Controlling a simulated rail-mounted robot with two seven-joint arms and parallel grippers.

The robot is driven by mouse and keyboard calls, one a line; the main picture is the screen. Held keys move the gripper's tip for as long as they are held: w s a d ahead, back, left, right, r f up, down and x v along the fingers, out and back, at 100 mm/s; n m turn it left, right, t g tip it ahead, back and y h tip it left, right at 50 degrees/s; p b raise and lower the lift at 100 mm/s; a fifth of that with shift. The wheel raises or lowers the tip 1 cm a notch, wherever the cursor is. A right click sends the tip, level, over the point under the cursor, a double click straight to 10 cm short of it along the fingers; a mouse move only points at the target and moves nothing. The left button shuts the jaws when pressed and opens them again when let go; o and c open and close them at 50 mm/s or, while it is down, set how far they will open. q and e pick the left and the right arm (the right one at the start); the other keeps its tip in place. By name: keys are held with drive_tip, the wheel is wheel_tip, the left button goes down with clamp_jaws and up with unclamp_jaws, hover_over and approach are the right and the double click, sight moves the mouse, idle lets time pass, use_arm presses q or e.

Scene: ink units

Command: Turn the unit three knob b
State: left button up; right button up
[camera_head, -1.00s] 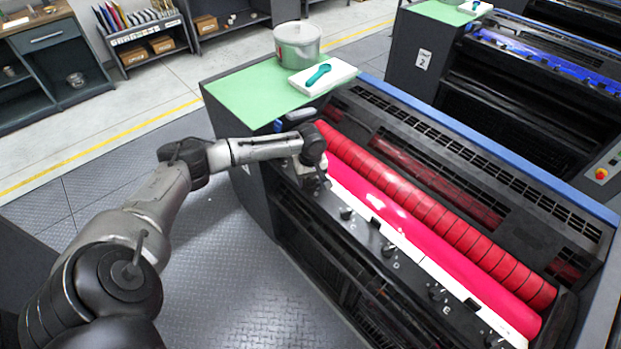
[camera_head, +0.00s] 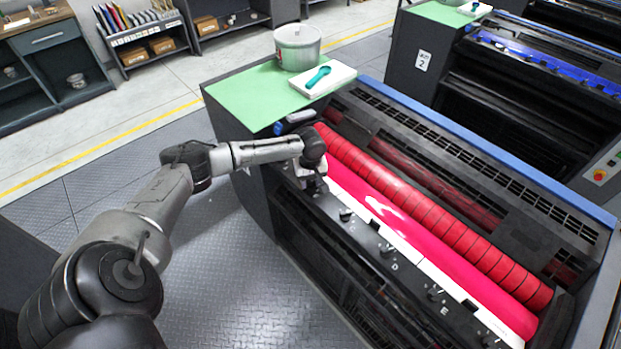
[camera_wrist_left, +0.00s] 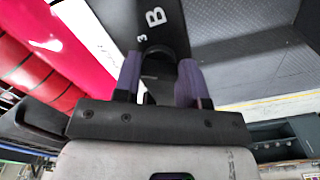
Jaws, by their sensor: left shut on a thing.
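The unit three knob b (camera_wrist_left: 158,70) is a small dark knob on the black front rail, beside the printed "3" and "B" in the left wrist view. My left gripper (camera_wrist_left: 160,66) is shut on it, with one purple-grey finger on each side. In the head view my left gripper (camera_head: 314,185) reaches down to the upper left end of the knob rail (camera_head: 362,232), and the wrist and fingers hide the knob there. My right gripper is not in view.
More knobs, such as one (camera_head: 345,213), run along the rail toward the lower right. A red ink roller (camera_head: 400,215) lies just beyond. The green top (camera_head: 250,95) holds a metal pot (camera_head: 297,48) and a white pad (camera_head: 325,82) with a teal tool.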

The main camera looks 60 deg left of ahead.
sight(310, 182)
use_arm(q)
drive_tip(key=m+p, duration=0.2)
drive_tip(key=p, duration=0.1)
drive_tip(key=m+p, duration=0.1)
drive_tip(key=m, duration=0.1)
drive_tip(key=shift+s+r+p, duration=0.1)
drive_tip(key=shift+r+p, duration=0.15)
drive_tip(key=shift+p, duration=0.15)
drive_tip(key=m+p, duration=0.2)
drive_tip(key=m, duration=0.1)
drive_tip(key=shift+f, duration=0.15)
drive_tip(key=shift+m+p, duration=0.35)
drive_tip(key=shift+m, duration=0.65)
drive_tip(key=o, duration=0.9)
drive_tip(key=shift+f, duration=0.1)
drive_tip(key=shift+a, duration=0.1)
wheel_tip(310, 182, up, 14)
drive_tip(key=shift+f, duration=0.1)
